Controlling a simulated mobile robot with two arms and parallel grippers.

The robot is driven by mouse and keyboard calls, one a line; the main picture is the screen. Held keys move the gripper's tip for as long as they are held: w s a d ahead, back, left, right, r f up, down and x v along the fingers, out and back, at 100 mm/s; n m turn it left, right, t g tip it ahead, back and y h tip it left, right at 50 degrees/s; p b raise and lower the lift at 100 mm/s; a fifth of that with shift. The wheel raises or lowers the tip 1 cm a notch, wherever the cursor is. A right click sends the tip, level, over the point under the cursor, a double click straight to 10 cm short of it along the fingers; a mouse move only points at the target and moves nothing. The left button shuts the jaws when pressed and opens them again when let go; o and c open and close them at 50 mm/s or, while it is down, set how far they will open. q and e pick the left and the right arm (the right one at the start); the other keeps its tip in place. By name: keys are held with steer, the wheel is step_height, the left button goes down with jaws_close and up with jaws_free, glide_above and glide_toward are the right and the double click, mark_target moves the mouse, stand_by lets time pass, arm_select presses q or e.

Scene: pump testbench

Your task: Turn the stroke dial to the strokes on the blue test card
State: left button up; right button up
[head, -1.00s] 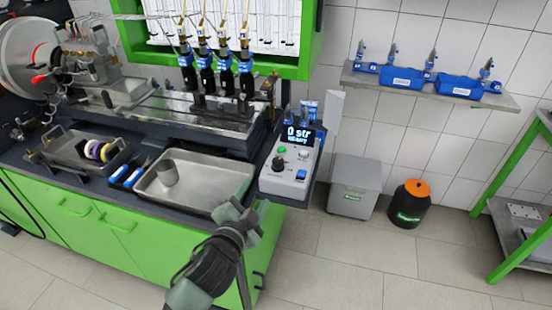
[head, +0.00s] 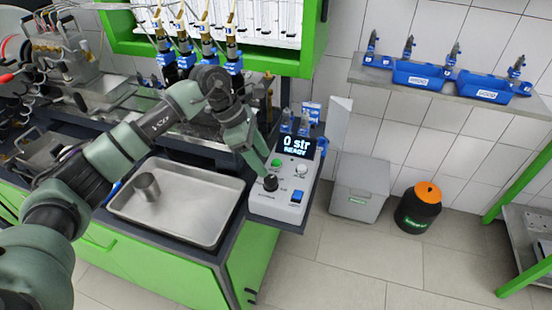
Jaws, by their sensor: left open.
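The control box (head: 262,205) stands at the right end of the bench. Its display (head: 297,147) reads "0 str" and "READY". The black stroke dial (head: 270,183) is on its top, below the green button (head: 276,163). My left gripper (head: 264,172) is open and reaches down from the upper left, with its tips right at the dial. I cannot tell whether they touch it. A small blue and white item (head: 311,112) stands behind the display; its print is too small to read, and I cannot tell if it is the test card.
A white knob (head: 302,169) and a blue switch (head: 296,197) sit beside the dial. A steel tray (head: 210,222) holding a metal cup (head: 147,187) lies to the left. A grey bin (head: 358,188) and a black drum (head: 418,210) stand on the floor at right.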

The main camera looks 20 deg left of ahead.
mark_target(269, 179)
arm_select(q)
steer(key=f, duration=0.1)
steer(key=f+p, duration=0.1)
steer(key=s+f, duration=0.1)
steer(key=shift+d+f+y+p, duration=0.2)
steer(key=shift+d+y+p, duration=0.1)
steer(key=shift+d+p, duration=0.1)
steer(key=shift+w+d+f, duration=0.2)
steer(key=shift+f, duration=0.4)
steer(key=shift+w+d+f, duration=0.15)
steer(key=shift+w+f, duration=0.05)
steer(key=shift+f, duration=0.35)
steer(key=shift+d+f, duration=0.15)
steer(key=shift+f, duration=0.25)
jaws_close()
arm_select(e)
steer(key=shift+s+a+r, duration=0.15)
steer(key=shift+s+r, duration=0.9)
steer(key=shift+s, duration=0.15)
